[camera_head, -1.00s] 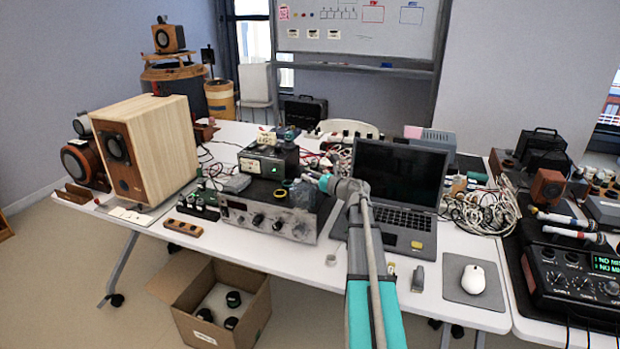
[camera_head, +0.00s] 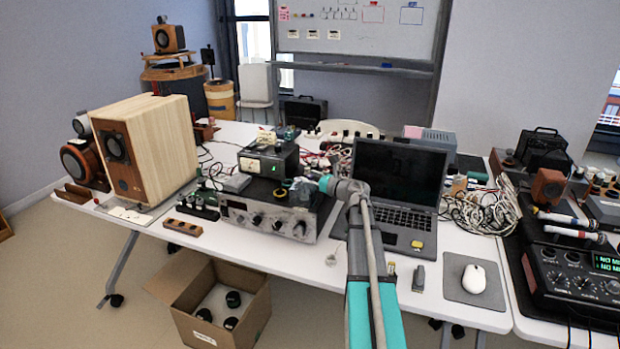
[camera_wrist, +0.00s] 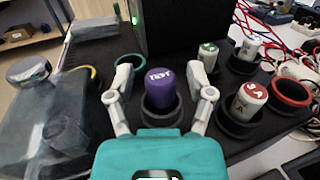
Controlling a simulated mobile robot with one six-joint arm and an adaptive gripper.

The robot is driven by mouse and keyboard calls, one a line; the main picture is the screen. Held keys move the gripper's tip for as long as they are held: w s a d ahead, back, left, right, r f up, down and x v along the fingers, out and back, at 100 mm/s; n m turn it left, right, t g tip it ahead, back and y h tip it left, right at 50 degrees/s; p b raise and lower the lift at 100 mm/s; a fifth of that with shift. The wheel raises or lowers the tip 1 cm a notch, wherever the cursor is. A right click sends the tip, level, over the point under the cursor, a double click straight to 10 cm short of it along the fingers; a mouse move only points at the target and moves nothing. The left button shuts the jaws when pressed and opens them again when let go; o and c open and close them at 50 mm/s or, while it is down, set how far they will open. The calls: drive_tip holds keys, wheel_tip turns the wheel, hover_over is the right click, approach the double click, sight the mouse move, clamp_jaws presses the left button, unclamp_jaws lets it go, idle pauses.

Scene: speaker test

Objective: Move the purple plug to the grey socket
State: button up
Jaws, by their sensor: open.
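The purple plug (camera_wrist: 161,86), with white lettering on its top, stands upright in a dark round socket (camera_wrist: 162,112) in the wrist view. My gripper (camera_wrist: 160,75) is open, with one finger on each side of the plug and a gap visible on both sides. In the head view my gripper (camera_head: 301,190) is over the top of the silver-fronted amplifier (camera_head: 268,217), and the plug cannot be made out there. I cannot pick out a grey socket for certain. A yellow-green ring (camera_wrist: 94,74) lies left of the gripper, and a red-rimmed socket (camera_wrist: 292,92) is at the right.
White plugs with red (camera_wrist: 249,99) and green (camera_wrist: 208,55) tops stand in dark sockets right of the purple plug. A black box with a green light (camera_head: 268,160) rises behind. The laptop (camera_head: 400,185) is right of the amplifier.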

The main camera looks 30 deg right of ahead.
drive_tip(key=shift+r, duration=0.15)
drive_tip(key=shift+r, duration=0.15)
drive_tip(key=shift+s+p, duration=0.2)
drive_tip(key=shift+p, duration=0.1)
drive_tip(key=v, duration=1.1)
drive_tip(key=shift+s+d, duration=0.15)
drive_tip(key=shift+s, duration=0.15)
drive_tip(key=shift+s, duration=0.1)
